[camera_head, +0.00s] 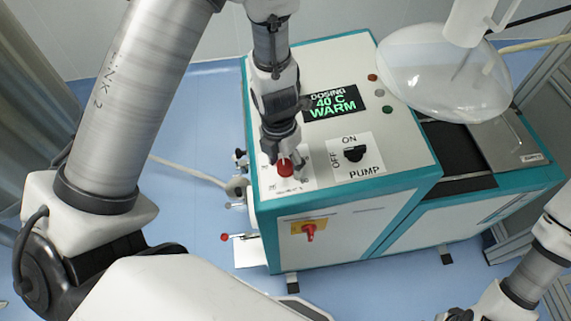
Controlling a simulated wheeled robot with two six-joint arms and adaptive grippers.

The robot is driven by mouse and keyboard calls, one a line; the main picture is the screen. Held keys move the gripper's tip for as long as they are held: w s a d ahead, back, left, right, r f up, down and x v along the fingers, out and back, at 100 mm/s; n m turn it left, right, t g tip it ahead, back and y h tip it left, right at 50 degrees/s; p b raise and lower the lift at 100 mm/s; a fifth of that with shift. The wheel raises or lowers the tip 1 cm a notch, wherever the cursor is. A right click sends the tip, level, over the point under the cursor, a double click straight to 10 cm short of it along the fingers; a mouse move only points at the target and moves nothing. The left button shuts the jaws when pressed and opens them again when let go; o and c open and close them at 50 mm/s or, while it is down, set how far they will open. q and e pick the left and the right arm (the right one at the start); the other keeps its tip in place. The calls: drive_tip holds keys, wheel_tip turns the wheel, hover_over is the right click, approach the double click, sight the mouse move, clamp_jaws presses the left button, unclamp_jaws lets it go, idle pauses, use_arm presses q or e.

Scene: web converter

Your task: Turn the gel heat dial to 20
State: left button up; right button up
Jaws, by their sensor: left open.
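The gel heat dial (286,168) is a small red knob on a white plate on the machine's top, at its front left corner. My left gripper (284,158) points down over the dial from above, its open fingertips close around or just over it. I cannot tell whether they touch it. The gripper hides much of the dial's scale. The display (334,104) reads "DOSING 40 C WARM" in green and white. My right arm is at the bottom right, with a dark part of its gripper (456,315) at the frame's lower edge.
A black pump switch (354,154) marked ON and OFF is right of the dial. A red-handled switch (309,231) on a yellow plate is on the machine's front. Blue floor (205,120) lies left of the machine.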

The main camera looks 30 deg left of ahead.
use_arm(q)
drive_tip(key=shift+w, duration=0.1)
drive_tip(key=shift+s+r, duration=0.2)
drive_tip(key=shift+s, duration=0.05)
drive_tip(key=shift+c, duration=0.2)
drive_tip(key=shift+s+r, duration=0.15)
drive_tip(key=shift+s, duration=0.1)
drive_tip(key=c, duration=0.6)
drive_tip(key=shift+s, duration=0.1)
drive_tip(key=c, duration=0.5)
drive_tip(key=shift+w, duration=0.2)
use_arm(e)
drive_tip(key=shift+s+r, duration=0.2)
drive_tip(key=shift+r, duration=0.15)
